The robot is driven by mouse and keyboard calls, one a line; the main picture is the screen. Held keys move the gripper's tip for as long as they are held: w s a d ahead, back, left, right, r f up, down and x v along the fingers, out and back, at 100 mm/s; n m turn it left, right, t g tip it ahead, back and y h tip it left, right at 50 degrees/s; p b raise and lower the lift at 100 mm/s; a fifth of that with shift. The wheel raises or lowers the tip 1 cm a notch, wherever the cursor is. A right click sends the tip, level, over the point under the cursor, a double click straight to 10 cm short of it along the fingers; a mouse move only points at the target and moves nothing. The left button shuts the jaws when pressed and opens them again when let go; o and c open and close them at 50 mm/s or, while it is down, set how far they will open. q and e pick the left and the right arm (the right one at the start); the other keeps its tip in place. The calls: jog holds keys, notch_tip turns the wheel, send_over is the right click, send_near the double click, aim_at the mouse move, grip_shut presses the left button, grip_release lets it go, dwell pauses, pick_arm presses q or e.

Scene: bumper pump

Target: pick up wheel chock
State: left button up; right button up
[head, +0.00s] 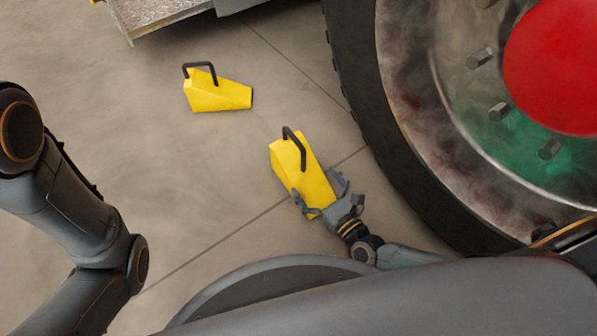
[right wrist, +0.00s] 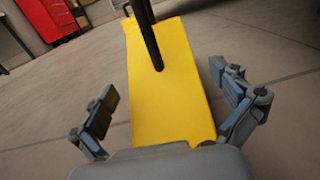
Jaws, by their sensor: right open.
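Two yellow wheel chocks with black handles are on the grey floor. The nearer chock (head: 301,178) lies left of the big wheel, and the farther chock (head: 216,95) lies up and to the left of it. My right gripper (head: 322,196) is open at the near end of the nearer chock. In the right wrist view, that chock (right wrist: 170,95) runs between the two spread fingers of my right gripper (right wrist: 170,103), with a visible gap on the left side. The chock's lower end is hidden behind the gripper body. My left arm shows at the left, but its gripper is out of view.
A large black tyre (head: 385,130) with a red hub (head: 555,65) stands at the right, close to my right arm. A metal step (head: 155,12) is at the top left. A red cabinet (right wrist: 48,18) stands far off. The floor left of the chocks is clear.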

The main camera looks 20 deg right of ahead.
aim_at(300, 164)
jog(key=b+x, duration=0.1)
jog(key=x, duration=0.1)
jog(key=b+x, duration=0.2)
jog(key=x, duration=0.1)
jog(key=shift+s+a+f, duration=0.1)
jog(key=shift+a+f, duration=0.05)
jog(key=shift+f, duration=0.05)
jog(key=shift+w, duration=0.25)
jog(key=shift+r, duration=0.1)
jog(key=c, duration=1.5)
jog(key=shift+w+r, duration=0.1)
jog(key=shift+r, duration=0.15)
jog(key=shift+c, duration=0.2)
